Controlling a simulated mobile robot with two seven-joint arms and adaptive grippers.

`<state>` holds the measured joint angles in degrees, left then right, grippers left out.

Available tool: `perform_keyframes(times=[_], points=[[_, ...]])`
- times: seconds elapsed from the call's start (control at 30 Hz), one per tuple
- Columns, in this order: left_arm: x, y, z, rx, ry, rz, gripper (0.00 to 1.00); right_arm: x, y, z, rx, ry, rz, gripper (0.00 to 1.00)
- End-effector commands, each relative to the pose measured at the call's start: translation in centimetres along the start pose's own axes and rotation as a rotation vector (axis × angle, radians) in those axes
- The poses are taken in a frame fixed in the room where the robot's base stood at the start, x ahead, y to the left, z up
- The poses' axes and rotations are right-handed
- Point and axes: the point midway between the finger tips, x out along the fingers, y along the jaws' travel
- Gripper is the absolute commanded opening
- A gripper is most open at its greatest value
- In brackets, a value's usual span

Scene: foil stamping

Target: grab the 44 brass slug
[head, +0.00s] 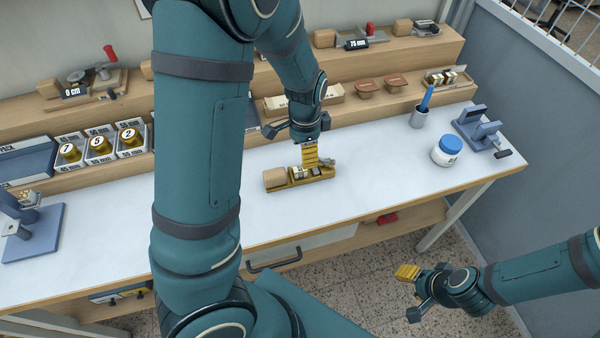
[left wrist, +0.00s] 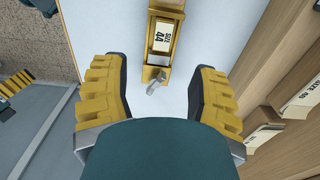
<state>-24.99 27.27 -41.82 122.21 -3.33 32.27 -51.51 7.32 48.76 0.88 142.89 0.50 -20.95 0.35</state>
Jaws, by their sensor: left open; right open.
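In the head view, a narrow brass-coloured holder (head: 316,178) lies on the white bench, with a tan block (head: 275,179) at its left end and small pieces in it. I cannot tell a separate 44 slug apart from the holder. My left gripper (head: 311,158) is just above the holder; its yellow fingers (left wrist: 158,100) are open, with nothing gripped. My right gripper (head: 409,273) is open and empty, out over the floor.
A wooden shelf step (head: 375,110) runs behind the holder. Boxes with numbered brass rolls (head: 100,146) stand left. A blue-lidded jar (head: 447,151), a grey cup (head: 419,117) and a blue-grey stand (head: 480,130) are right. The bench front is mostly clear.

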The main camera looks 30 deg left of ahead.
Motion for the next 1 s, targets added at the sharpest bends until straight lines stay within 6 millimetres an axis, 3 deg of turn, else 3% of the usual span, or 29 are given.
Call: perform_keyframes(times=[0.1,0.33,0.63,0.97,1.0], points=[[1.9,0.0,0.0,0.0,-0.001,0.001,0.6,0.6,0.2,0.2,-0.002,-0.005,-0.001,0.46],[3.3,-0.1,0.0,-0.001,0.0,0.0,0.6,0.8,0.3,0.4,-0.003,-0.008,-0.001,0.46],[7.4,-0.2,-0.1,-0.003,-0.002,0.0,0.6,2.0,0.7,0.9,-0.006,-0.019,-0.002,0.46],[7.9,-0.2,-0.1,0.0,0.0,-0.002,0.6,2.1,0.8,1.0,-0.007,-0.021,-0.003,0.46],[7.9,-0.2,-0.1,0.0,0.0,-0.002,0.55,2.1,0.8,1.0,-0.007,-0.021,-0.002,0.46]])
